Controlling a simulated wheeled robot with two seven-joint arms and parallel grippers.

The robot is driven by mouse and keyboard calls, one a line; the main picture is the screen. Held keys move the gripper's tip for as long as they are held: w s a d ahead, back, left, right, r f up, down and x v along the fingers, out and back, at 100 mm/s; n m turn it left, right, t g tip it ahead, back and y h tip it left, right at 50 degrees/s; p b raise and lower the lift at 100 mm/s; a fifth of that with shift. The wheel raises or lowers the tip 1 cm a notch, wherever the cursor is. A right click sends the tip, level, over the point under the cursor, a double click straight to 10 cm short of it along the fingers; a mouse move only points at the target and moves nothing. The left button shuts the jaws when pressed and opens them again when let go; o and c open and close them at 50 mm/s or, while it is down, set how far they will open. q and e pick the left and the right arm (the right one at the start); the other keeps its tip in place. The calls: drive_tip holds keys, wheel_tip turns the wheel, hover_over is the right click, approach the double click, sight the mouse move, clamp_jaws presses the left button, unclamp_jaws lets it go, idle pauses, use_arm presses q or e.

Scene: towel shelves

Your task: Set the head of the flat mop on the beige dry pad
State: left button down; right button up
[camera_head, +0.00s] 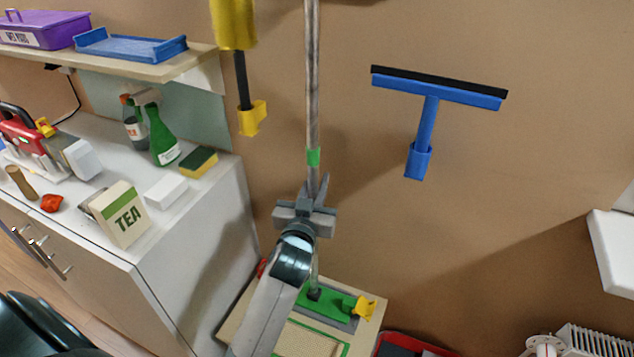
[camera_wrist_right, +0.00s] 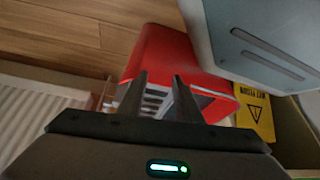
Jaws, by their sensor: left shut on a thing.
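My left gripper (camera_head: 305,212) is shut on the grey pole of the flat mop (camera_head: 312,90), below its green band. The pole stands nearly upright. The mop head (camera_head: 335,301), a green plate with grey edges and a yellow clip, is at the pole's foot, over a low beige stand. A beige pad with a green border (camera_head: 312,341) lies in front of the head, partly hidden by my left arm. I cannot tell whether the head touches what is below it. My right gripper (camera_wrist_right: 160,88) is open in the right wrist view, with nothing visible between its fingers.
A white cabinet (camera_head: 185,225) with a TEA box (camera_head: 120,215) and bottles stands left. A blue squeegee (camera_head: 428,120) and a yellow tool (camera_head: 235,25) hang on the wall. A red container (camera_wrist_right: 160,55) and yellow sign (camera_wrist_right: 255,108) are near my right gripper.

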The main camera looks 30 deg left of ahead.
drive_tip(key=shift+w+r, duration=0.2)
drive_tip(key=shift+w, duration=0.55)
drive_tip(key=shift+s, duration=0.1)
drive_tip(key=shift+s+f, duration=0.15)
drive_tip(key=shift+s, duration=0.5)
